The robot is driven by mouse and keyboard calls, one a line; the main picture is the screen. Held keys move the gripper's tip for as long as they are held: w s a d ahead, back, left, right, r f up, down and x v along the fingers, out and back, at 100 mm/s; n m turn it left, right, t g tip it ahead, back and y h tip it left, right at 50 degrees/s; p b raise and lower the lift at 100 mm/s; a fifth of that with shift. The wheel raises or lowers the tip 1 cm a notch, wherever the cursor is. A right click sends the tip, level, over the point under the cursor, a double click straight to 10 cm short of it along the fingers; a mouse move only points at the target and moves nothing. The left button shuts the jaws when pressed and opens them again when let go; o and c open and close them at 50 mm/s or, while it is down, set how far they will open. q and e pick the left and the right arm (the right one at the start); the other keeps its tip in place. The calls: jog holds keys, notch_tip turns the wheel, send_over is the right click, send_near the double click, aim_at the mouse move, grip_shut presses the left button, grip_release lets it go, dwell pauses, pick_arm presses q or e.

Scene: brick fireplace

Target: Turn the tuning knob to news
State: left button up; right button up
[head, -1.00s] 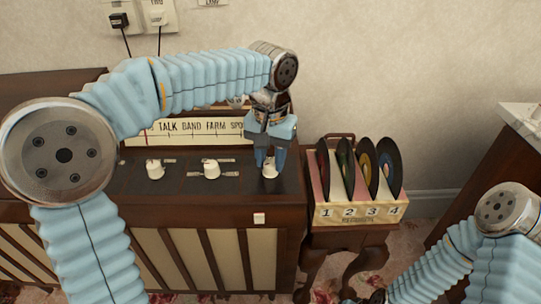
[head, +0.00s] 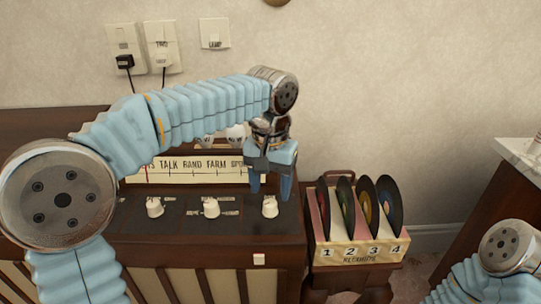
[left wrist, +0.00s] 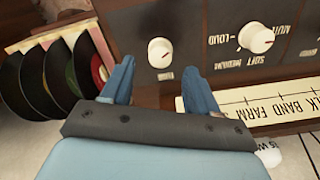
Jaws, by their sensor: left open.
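My left gripper (head: 271,193) is open and empty, just above the right-hand cream knob (head: 269,207) on the dark radio panel. In the left wrist view this knob (left wrist: 160,52) shows beyond the gap between the open fingers (left wrist: 158,88), apart from them; its small label is not readable. The middle knob (head: 211,208) is marked mute, soft, medium and loud in the left wrist view (left wrist: 257,38). A left knob (head: 154,208) stands beside it. The lit dial strip (head: 200,171) reads talk, band, farm and more, partly hidden. A red needle (head: 147,174) is near its left end.
A record rack (head: 362,252) numbered 1 to 4 stands right of the cabinet. A white switch (head: 259,259) is on the cabinet front. Plugs and wall plates (head: 161,45) are on the wall behind. My right arm (head: 507,246) is at lower right, its gripper out of frame.

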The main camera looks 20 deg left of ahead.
aim_at(270, 202)
pick_arm(q)
notch_tip(270, 202, up, 10)
jog(key=p, duration=0.1)
jog(key=shift+r+p, duration=0.15)
jog(key=shift+p, duration=0.25)
